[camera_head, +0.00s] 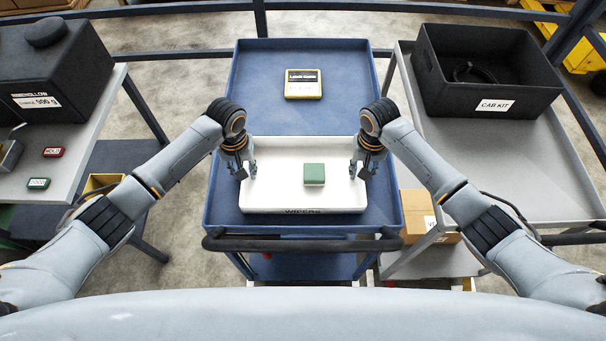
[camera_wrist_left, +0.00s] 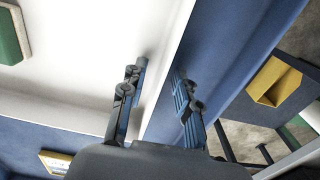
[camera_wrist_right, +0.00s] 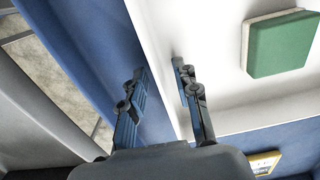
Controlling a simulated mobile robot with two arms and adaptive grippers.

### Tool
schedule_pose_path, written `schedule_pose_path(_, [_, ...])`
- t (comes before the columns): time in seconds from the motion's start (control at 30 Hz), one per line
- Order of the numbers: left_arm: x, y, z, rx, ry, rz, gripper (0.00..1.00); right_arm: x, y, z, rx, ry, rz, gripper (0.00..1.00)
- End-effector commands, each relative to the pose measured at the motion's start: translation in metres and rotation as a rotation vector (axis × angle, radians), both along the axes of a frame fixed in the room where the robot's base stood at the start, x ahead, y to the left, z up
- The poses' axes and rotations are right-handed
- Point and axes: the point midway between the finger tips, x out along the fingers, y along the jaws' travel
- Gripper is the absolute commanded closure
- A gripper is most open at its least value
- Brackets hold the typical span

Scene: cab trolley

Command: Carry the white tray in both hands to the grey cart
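The white tray (camera_head: 275,199) sits on the blue cart (camera_head: 254,100), with a green block (camera_head: 314,174) inside it. The grey cart (camera_head: 545,190) stands to the right. My left gripper (camera_head: 246,172) is at the tray's left wall. In the left wrist view its fingers (camera_wrist_left: 158,85) are apart, one on each side of the wall (camera_wrist_left: 165,75), with gaps showing. My right gripper (camera_head: 364,170) is at the tray's right wall. In the right wrist view its fingers (camera_wrist_right: 163,88) are also apart, on either side of the wall (camera_wrist_right: 160,70). Finger contact with the tray is not visible.
A black bin marked CAB KIT (camera_head: 498,80) fills the grey cart's far part; its near part is clear. A yellow-framed device (camera_head: 303,84) lies behind the tray. A left bench (camera_head: 75,150) holds a black case (camera_head: 50,75). The blue cart's black handle (camera_head: 300,243) is in front.

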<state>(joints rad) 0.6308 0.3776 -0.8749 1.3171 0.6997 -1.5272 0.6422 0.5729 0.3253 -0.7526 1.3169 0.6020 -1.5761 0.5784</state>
Motion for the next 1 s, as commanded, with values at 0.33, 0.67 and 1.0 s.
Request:
schedule_pose_path(0.33, [0.0,0.0,0.0,0.0,0.001,0.0,1.0,0.0,0.0,0.0,0.0,0.0,0.0,1.0])
schedule_pose_path(0.67, [0.0,0.0,0.001,0.0,-0.001,0.0,1.0,0.0,0.0,0.001,0.001,-0.001,0.0,1.0])
schedule_pose_path(1.0, [0.0,0.0,0.021,0.0,-0.001,0.0,1.0,0.001,0.0,0.021,0.001,-0.001,0.0,1.0])
